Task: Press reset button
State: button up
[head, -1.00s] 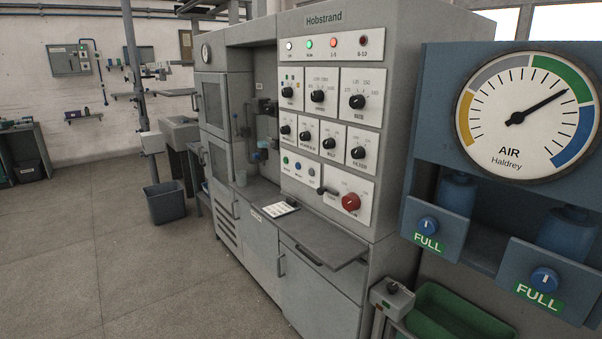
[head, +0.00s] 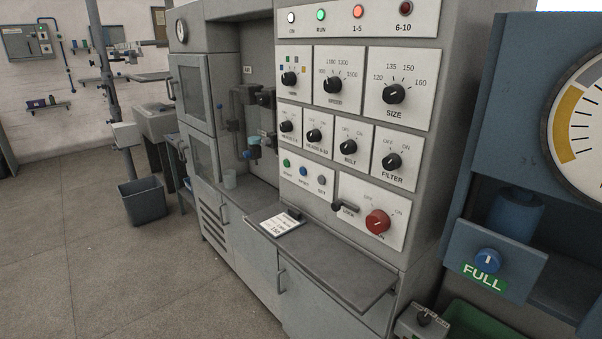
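A small white button plate is on the front of the grey machine, below the knob rows. It holds a green button (head: 286,163), a blue button (head: 303,170) and a pale grey button (head: 322,179). The small label under the blue one seems to read RESET, though the print is blurred. To the right is a white plate with a black lever (head: 345,207) and a big red knob (head: 377,222). My gripper is not in view.
Above, the white lamp (head: 291,18), green RUN lamp (head: 320,14) and orange-red 1-5 lamp (head: 358,11) look lit; the 6-10 lamp (head: 405,8) is dark. A grey shelf (head: 330,262) juts out below the buttons. A blue gauge stand (head: 505,130) is right.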

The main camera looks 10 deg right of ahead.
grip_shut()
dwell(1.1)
